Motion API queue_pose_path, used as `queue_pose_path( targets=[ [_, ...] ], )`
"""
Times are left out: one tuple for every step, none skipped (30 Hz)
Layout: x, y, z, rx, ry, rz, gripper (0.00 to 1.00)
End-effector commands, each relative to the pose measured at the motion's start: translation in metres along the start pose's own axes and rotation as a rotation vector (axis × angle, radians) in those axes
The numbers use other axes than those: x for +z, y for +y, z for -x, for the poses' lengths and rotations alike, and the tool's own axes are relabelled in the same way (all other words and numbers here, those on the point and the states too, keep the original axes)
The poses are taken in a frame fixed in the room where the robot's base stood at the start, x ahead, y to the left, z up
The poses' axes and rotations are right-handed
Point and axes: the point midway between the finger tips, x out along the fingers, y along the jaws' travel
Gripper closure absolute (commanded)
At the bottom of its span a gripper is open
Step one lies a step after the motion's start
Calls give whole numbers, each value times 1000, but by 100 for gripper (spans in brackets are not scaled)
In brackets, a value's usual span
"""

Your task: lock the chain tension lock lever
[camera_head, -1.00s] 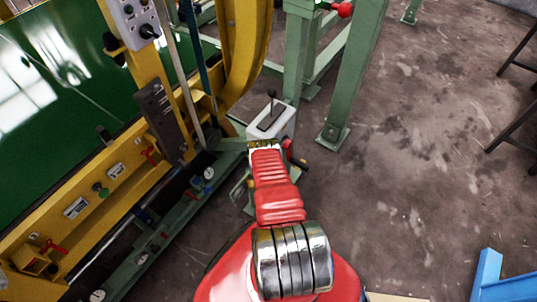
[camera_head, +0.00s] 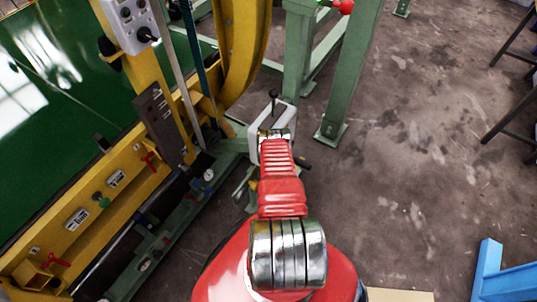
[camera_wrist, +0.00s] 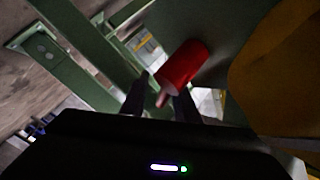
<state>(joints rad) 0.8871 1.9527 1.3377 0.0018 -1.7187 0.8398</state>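A red cylindrical handle (camera_wrist: 185,65) with a thin pinkish pin at its lower end shows in the wrist view, just ahead of my fingers. I cannot tell for sure that it is the chain tension lock lever. My gripper (camera_wrist: 160,103) has two dark fingers standing apart. The pin end lies near the gap between them, and contact is not clear. In the head view my red arm reaches forward and its wrist hides most of the gripper.
A yellow frame (camera_head: 130,165) with small red levers and a gauge (camera_head: 208,175) stands at left. Green posts (camera_head: 345,70) stand ahead, with a red ball knob (camera_head: 342,7) at the top. A blue stand (camera_head: 490,270) is at lower right.

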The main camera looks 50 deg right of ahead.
Motion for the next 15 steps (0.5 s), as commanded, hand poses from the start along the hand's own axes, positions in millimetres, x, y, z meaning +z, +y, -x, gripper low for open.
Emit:
queue_pose_path(
  targets=[
    [0,0,0,-1,0,0,72],
    [0,0,0,-1,-1,0,72],
    [0,-1,0,-1,-1,0,72],
    [0,-1,0,-1,-1,0,72],
    [1,-1,0,-1,-1,0,72],
    [1,-1,0,-2,-1,0,75],
    [1,-1,0,-2,-1,0,77],
    [1,-1,0,-2,-1,0,79],
    [1,-1,0,-2,-1,0,82],
    [1,-1,0,-2,-1,0,84],
    [1,-1,0,-2,-1,0,86],
    [1,-1,0,-2,-1,0,89],
    [1,-1,0,-2,-1,0,91],
    [1,-1,0,-2,-1,0,93],
    [1,-1,0,-2,-1,0,96]
  ],
)
